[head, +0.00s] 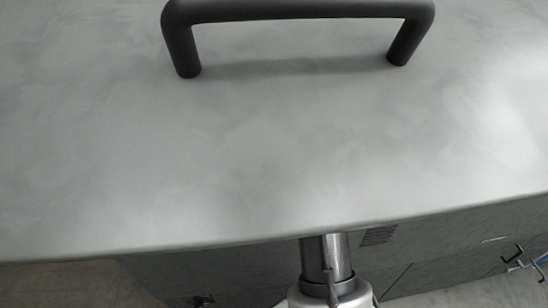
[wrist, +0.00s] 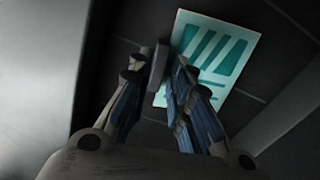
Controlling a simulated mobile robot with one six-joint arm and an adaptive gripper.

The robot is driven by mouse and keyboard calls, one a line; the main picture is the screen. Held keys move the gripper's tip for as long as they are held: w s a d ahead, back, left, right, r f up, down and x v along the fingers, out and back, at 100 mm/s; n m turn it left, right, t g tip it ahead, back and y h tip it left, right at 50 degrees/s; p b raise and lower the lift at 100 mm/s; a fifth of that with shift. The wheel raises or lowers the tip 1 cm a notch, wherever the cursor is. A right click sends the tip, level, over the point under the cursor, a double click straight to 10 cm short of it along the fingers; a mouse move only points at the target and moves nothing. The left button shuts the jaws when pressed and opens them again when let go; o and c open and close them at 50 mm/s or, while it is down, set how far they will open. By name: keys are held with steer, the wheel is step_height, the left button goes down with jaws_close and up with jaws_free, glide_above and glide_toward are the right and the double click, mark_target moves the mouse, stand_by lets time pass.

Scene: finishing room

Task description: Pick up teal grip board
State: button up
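In the wrist view, the teal grip board (wrist: 213,50) is a flat pale panel with teal stripes, lying on a dark tiled surface. A grey upright block (wrist: 157,66) stands at its left edge; I cannot tell for sure that it is part of the board. My gripper (wrist: 156,76) is open, its fingers spread to either side of this block. The right finger overlaps the board's lower left part in the picture and hides some of it. I cannot tell whether either finger touches the block. The head view shows neither board nor gripper.
A pale grey panel (head: 270,150) with a dark bar handle (head: 300,11) fills most of the head view. In the wrist view, a light grey upright surface (wrist: 35,70) stands at the left, and a grey strip (wrist: 285,115) runs along the right.

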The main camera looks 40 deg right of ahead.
step_height(320, 180, down, 4)
steer(key=shift+d+b, duration=0.1)
steer(key=shift+b, duration=0.5)
steer(key=shift+c, duration=0.4)
jaws_close()
steer(key=shift+r, duration=0.1)
